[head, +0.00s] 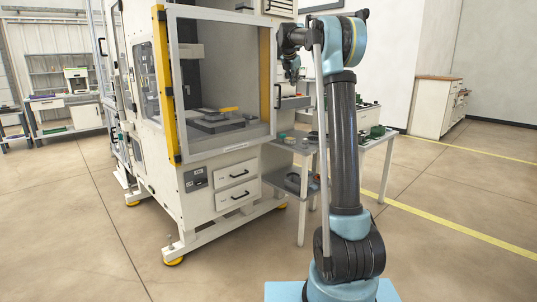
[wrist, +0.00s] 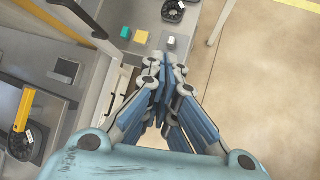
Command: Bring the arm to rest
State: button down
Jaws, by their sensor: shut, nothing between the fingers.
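My arm (head: 343,140) stands upright at the right of the head view, bent at the top toward the machine. My gripper (head: 292,68) hangs at the arm's end, beside the right edge of the machine's window frame and partly hidden by the arm. In the wrist view my gripper (wrist: 165,78) has its blue fingers drawn together, with nothing held. It is above a grey surface, and floor shows to its right.
A white machine cabinet (head: 222,180) stands left of my arm. A grey side table (head: 303,148) is behind my arm. Floor is open at right.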

jog(key=s+d+f+m+g, duration=0.15)
jog(key=s+f+m, duration=0.3)
jog(key=s, duration=0.75)
jog(key=s+d+f+m+y, duration=0.15)
jog(key=s+f+m, duration=0.3)
jog(key=s, duration=0.65)
jog(key=s+d+f+m+g+h, duration=0.1)
jog(key=s+d+f+m, duration=0.3)
jog(key=s, duration=0.8)
jog(key=s+a+f+m+g+y, duration=0.1)
jog(key=s+f+m, duration=0.5)
jog(key=s+f, duration=0.7)
jog(key=s+f+m+g+y, duration=0.1)
jog(key=s+f+m, duration=0.6)
jog(key=s+f, duration=0.6)
jog(key=s, duration=0.5)
jog(key=shift+s+a+f+m+g, duration=0.2)
jog(key=shift+a+m+g, duration=0.1)
jog(key=shift+a+g, duration=0.1)
